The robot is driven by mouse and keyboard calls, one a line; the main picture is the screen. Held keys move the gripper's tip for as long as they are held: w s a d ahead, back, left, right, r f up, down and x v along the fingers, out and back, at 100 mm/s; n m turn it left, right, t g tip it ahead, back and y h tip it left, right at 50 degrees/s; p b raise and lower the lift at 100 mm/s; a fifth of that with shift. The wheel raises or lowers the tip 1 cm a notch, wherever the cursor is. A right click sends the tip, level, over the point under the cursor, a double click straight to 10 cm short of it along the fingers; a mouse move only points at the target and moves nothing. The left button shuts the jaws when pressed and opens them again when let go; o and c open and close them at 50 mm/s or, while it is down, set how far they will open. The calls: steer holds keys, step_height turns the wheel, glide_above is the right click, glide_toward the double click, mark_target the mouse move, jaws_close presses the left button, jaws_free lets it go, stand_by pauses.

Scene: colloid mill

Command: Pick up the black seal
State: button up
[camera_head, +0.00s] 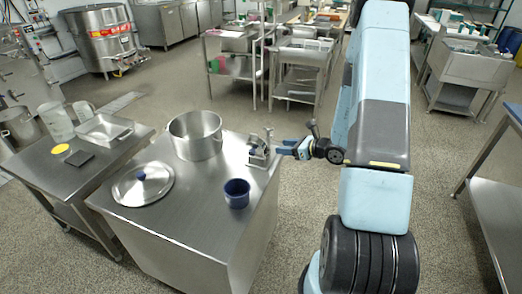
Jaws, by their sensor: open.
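I cannot clearly make out a black seal. A small metal fixture (259,147) stands at the right edge of the central steel table (190,222), and details on it are too small to tell. My gripper (279,151) is open just right of this fixture, pointing left at about its height. I cannot tell whether the fingers touch it. A flat dark square piece (79,158) lies on the left side table beside a yellow disc (60,149).
The left side table (62,178) holds a metal tray (103,131) and clear jugs. The table's front middle is bare.

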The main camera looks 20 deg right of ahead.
mark_target(267, 153)
steer(key=shift+x, duration=4.65)
steer(key=shift+s+f, duration=0.15)
steer(key=shift+c, duration=0.4)
steer(key=c, duration=0.6)
